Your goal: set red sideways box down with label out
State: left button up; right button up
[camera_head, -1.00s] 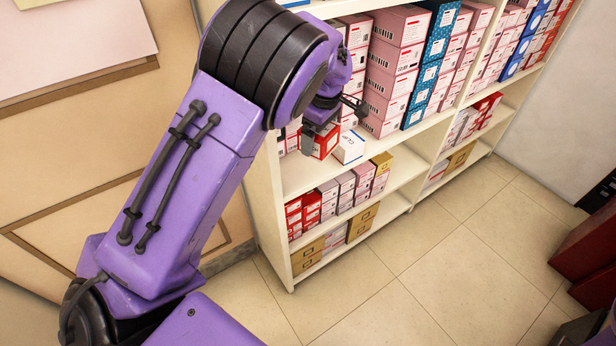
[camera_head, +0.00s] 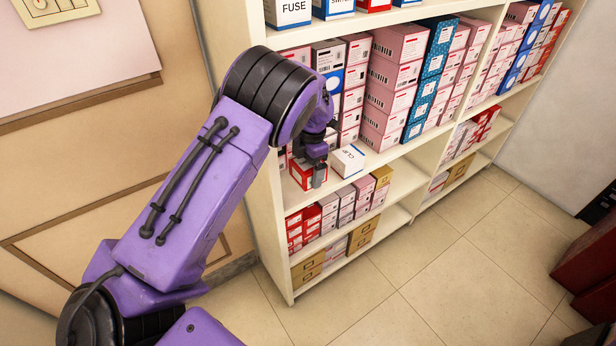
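A small red box (camera_head: 299,173) with a pale label area is at the left end of the middle shelf (camera_head: 375,160). My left gripper (camera_head: 317,172) reaches in from above, with one grey finger in front of the box. It appears shut on the box; the other finger is hidden. The box is at or just above the shelf's front edge; contact with the shelf cannot be told. A white box with blue lettering (camera_head: 347,160) sits just right of it. My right gripper is not in view.
Stacks of pink boxes (camera_head: 392,75) and blue boxes (camera_head: 432,70) stand behind and right. The upright side panel (camera_head: 268,205) is close left.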

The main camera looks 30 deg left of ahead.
pick_arm(q)
jog(key=w+f, duration=0.1)
jog(key=f, duration=0.1)
jog(key=w+a+f, duration=0.2)
jog(key=f, duration=0.1)
jog(key=shift+w+a+f+p, duration=0.2)
jog(key=shift+w+f+p, duration=0.1)
jog(key=shift+w+p, duration=0.1)
notch_tip(320, 180, down, 3)
jog(key=shift+r+p, duration=0.2)
jog(key=shift+p, duration=0.1)
jog(key=shift+w+f, duration=0.1)
jog(key=shift+f, duration=0.2)
